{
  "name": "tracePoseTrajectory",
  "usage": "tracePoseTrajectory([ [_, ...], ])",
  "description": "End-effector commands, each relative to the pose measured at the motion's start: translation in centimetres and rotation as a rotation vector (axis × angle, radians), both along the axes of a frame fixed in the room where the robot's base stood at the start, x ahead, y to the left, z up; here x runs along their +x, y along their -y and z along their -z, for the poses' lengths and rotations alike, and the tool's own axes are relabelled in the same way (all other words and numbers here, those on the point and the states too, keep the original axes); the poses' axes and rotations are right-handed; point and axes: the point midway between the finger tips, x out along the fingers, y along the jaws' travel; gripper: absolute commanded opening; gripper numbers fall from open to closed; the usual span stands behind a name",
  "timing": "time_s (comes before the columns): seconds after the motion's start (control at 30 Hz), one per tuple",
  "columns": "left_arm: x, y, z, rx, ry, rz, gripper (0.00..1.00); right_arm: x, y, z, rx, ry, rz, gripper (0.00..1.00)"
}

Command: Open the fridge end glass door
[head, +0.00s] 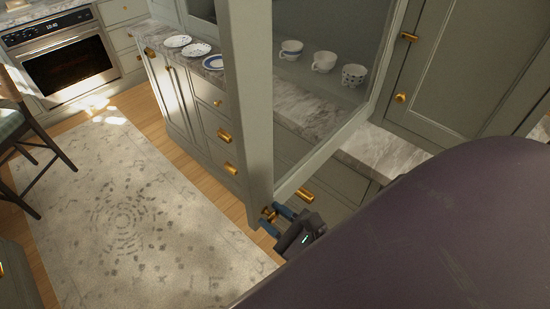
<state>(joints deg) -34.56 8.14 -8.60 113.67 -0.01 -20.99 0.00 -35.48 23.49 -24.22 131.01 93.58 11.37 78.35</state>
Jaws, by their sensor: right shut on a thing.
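The glass door (247,120) has a grey-green frame and a brass knob (270,213) at its lower free corner. It appears swung partly outward, its free edge standing out past the marble counter. My right gripper (279,213) is shut on this knob, with its blue-tipped fingers on either side of it. The lower right of the view is covered by a large dark purple surface close to the camera. My left gripper is out of view.
Several cups (324,61) show through the glass. Plates (191,50) lie on the counter left of the door. Drawers with brass handles (224,135) are below. A patterned rug (130,215) covers clear floor at left, with a chair (20,140) and oven (67,68) beyond.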

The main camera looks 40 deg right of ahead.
Motion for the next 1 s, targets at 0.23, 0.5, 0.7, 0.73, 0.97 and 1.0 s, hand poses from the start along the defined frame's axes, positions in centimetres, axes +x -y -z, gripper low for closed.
tracePoseTrajectory([
  [0.23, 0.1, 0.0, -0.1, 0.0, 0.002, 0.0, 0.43, 0.0, 0.0, -0.1, 0.001, 0.003, -0.001, 0.4],
  [0.5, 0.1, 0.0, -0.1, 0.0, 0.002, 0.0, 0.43, 0.0, 0.0, -0.1, 0.0, 0.001, 0.0, 0.58],
  [0.7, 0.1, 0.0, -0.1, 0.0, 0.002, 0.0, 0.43, 0.0, 0.0, 0.0, 0.0, 0.0, 0.0, 0.58],
  [0.73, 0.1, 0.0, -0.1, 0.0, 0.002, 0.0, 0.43, 0.0, 0.0, 0.0, 0.0, 0.0, 0.0, 0.58],
  [0.97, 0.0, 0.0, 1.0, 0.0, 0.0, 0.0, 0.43, -1.2, 0.3, 0.3, 0.001, -0.001, 0.0, 0.58],
  [1.0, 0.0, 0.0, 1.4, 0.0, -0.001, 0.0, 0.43, -1.7, 0.4, 0.4, 0.0, -0.002, 0.001, 0.58],
])
